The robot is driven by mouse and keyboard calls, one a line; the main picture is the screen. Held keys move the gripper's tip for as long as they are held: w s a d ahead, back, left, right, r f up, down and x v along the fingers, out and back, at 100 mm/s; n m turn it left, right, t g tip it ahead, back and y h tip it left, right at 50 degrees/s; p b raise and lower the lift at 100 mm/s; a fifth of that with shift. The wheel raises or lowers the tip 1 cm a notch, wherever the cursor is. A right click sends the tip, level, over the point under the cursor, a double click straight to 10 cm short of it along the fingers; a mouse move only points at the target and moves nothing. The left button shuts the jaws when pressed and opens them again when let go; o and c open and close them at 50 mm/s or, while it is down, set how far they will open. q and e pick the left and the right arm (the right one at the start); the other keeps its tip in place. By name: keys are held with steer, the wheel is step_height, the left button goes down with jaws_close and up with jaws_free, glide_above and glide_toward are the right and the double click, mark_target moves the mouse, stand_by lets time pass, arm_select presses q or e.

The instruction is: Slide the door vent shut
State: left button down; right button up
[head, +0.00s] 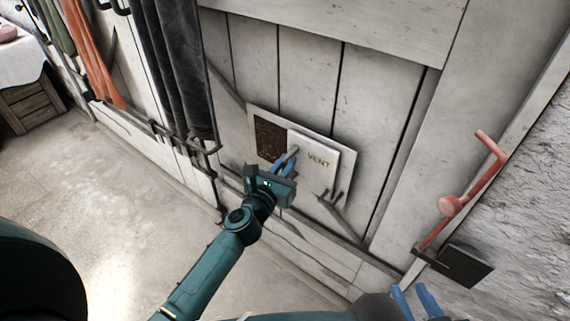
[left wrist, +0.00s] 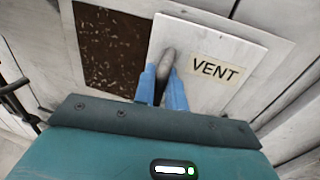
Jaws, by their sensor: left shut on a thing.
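The vent is set in the plank door, with a pale frame (head: 262,112) around it. Its white sliding panel (head: 322,178), labelled VENT, covers the right part; it also shows in the left wrist view (left wrist: 225,45). A dark, speckled opening (head: 269,138) is uncovered at the left, also in the left wrist view (left wrist: 110,50). My left gripper (head: 286,162) is shut on the grey handle (left wrist: 166,62) at the panel's left edge. The blue fingers hide the handle's lower part. My right gripper (head: 415,296) is low at the bottom edge, its fingers apart and empty, away from the vent.
Dark and orange cloths (head: 183,70) hang on a rail left of the vent. A red bent handle (head: 462,195) is on the right, beside a rough wall (head: 530,190). A wooden crate (head: 30,105) stands far left. The floor (head: 130,190) before the door is clear.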

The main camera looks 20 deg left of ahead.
arm_select(q)
steer(key=w+a, duration=0.2)
steer(key=a, duration=0.4)
steer(key=w+a, duration=0.2)
steer(key=a, duration=0.5)
steer(key=shift+w, duration=0.3)
steer(key=shift+r, duration=0.1)
steer(key=c, duration=1.7)
jaws_free()
steer(key=shift+o, duration=0.8)
steer(key=shift+d, duration=0.1)
steer(key=s+a+p, duration=0.1)
steer(key=s+a, duration=0.1)
steer(key=s, duration=1.1)
